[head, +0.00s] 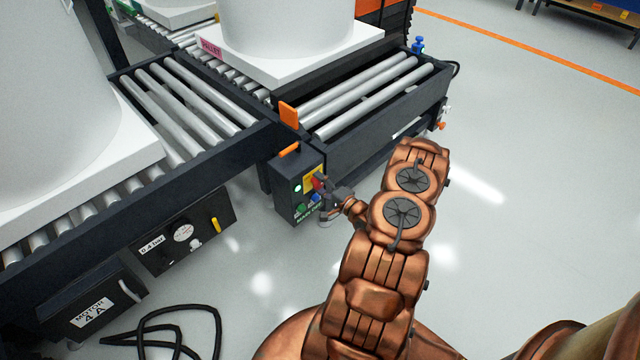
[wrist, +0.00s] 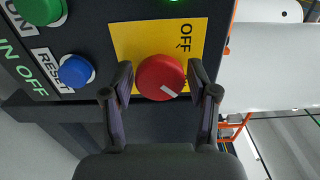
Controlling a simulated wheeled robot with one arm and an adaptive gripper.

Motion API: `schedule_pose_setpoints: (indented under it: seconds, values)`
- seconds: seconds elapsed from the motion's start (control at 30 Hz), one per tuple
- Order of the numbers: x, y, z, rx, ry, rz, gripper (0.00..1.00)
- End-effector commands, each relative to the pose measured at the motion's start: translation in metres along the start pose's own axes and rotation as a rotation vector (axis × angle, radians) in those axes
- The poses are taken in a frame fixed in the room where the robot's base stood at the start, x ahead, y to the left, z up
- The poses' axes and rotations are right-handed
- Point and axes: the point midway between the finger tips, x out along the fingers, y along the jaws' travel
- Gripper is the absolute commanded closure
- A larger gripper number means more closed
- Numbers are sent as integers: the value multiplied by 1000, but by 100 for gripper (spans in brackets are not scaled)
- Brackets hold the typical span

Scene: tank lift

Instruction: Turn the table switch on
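The red round switch knob (wrist: 161,77) sits on a yellow plate (wrist: 126,40) on a dark control box. A white mark on the knob points to its lower right in the wrist view. An "OFF" label shows above and to the right of it. My gripper (wrist: 160,78) has one finger on each side of the knob, very close to its edges. I cannot tell whether the fingers press on it. In the head view the control box (head: 288,187) stands at the conveyor corner, with my gripper (head: 325,190) at its front face. My gripper partly hides the knob there.
A blue reset button (wrist: 76,71) and a green button (wrist: 38,8) are beside the yellow plate. Roller conveyors (head: 365,92) carry large white tanks (head: 285,25). A motor box (head: 92,305) and a black cable (head: 165,335) are low at left.

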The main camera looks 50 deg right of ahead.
Motion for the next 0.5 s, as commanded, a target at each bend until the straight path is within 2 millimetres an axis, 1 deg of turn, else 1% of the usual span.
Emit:
schedule_pose_setpoints:
  seconds: [0.03,0.07,0.1,0.37,0.5]
  values:
    - [0,0,0,0,1,0,32]
    - [0,0,0,0,1,0,29]
    - [0,0,0,0,1,0,28]
    - [-1,0,-1,-1,2,0,28]
    - [-7,0,-2,0,4,1,28]
